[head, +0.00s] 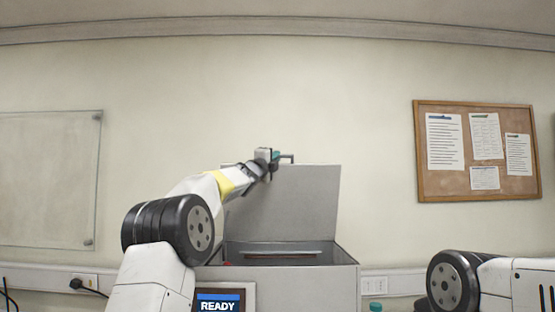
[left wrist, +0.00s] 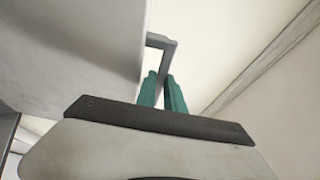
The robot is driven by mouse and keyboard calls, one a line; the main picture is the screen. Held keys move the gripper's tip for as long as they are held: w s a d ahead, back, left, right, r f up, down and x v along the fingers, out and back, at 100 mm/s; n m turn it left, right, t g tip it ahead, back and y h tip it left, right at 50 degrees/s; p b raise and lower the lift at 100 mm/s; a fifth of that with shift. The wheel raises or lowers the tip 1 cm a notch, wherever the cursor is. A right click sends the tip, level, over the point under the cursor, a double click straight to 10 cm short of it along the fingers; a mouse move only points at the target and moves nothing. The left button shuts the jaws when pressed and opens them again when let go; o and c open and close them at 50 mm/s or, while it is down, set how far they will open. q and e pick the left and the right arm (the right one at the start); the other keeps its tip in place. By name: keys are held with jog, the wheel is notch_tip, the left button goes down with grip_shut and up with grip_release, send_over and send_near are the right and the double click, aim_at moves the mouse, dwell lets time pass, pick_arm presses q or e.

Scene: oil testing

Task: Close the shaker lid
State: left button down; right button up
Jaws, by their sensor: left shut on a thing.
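The shaker (head: 325,285) is a grey box with a screen reading READY on its front. Its grey lid (head: 305,205) stands raised, almost upright, at the back of the box. A small handle (head: 287,157) sticks out at the lid's top edge; it also shows in the left wrist view (left wrist: 168,45). My left gripper (head: 275,157) is at the lid's top edge, with its teal fingers (left wrist: 162,90) shut on the handle.
The box's open top shows a bar-like part (head: 283,253) inside. A cork board (head: 477,150) hangs on the wall behind. The air right of the lid is clear.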

pick_arm(q)
jog(key=shift+s+f, duration=0.1)
dwell(0.6)
jog(key=s+d+f+m+t+h, duration=0.1)
jog(key=s+f+m+t+h, duration=0.2)
jog(key=s+f, duration=1.1)
jog(key=shift+s+f+m+h, duration=0.15)
jog(key=shift+s+m+h, duration=0.8)
jog(key=shift+h, duration=0.25)
jog(key=shift+w, duration=0.1)
